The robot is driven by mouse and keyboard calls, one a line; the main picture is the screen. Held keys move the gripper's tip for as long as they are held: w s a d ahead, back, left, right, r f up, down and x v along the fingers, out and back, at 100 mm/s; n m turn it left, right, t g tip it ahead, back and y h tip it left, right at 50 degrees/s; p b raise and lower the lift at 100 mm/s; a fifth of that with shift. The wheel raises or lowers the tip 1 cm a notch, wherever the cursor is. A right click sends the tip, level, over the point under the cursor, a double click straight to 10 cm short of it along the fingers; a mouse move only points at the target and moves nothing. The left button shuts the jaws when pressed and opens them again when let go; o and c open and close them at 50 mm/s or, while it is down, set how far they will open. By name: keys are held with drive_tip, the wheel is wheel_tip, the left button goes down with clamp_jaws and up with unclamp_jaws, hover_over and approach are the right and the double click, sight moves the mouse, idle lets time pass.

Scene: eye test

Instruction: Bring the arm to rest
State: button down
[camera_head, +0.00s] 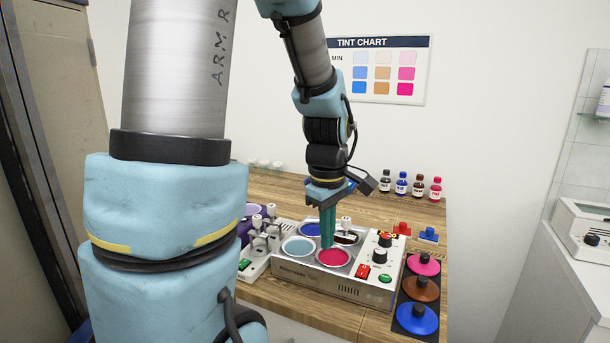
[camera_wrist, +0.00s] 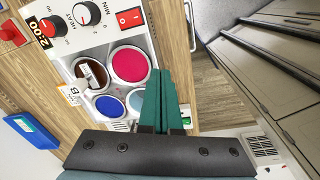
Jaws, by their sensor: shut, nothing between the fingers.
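My gripper (camera_head: 328,229) points down over the tinting bath (camera_head: 318,287) in the head view, with its green fingers together and nothing between them. In that view the fingertips overlap the area between the wells. In the wrist view my gripper (camera_wrist: 165,95) shows its closed fingers beside the wells. The bath has a pink well (camera_head: 333,257), a light blue well (camera_head: 298,246), a dark blue well (camera_head: 310,229) and a dark brown well (camera_head: 346,238). My arm is bent above the bench. Whether the fingertips touch the bath I cannot tell.
Pink (camera_head: 424,262), brown (camera_head: 420,288) and blue (camera_head: 417,317) lids lie on a dark mat to the right. Several small bottles (camera_head: 402,188) stand at the back. A white device with purple parts (camera_head: 258,250) stands left of the bath. A tint chart (camera_head: 380,68) hangs on the wall.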

drive_tip(key=s+a+f+m, duration=0.1)
drive_tip(key=s+a+m, duration=0.2)
drive_tip(key=a+m, duration=0.7)
drive_tip(key=shift+a+f+t, duration=0.35)
drive_tip(key=shift+a+t, duration=0.05)
drive_tip(key=shift+a, duration=0.2)
idle(6.4)
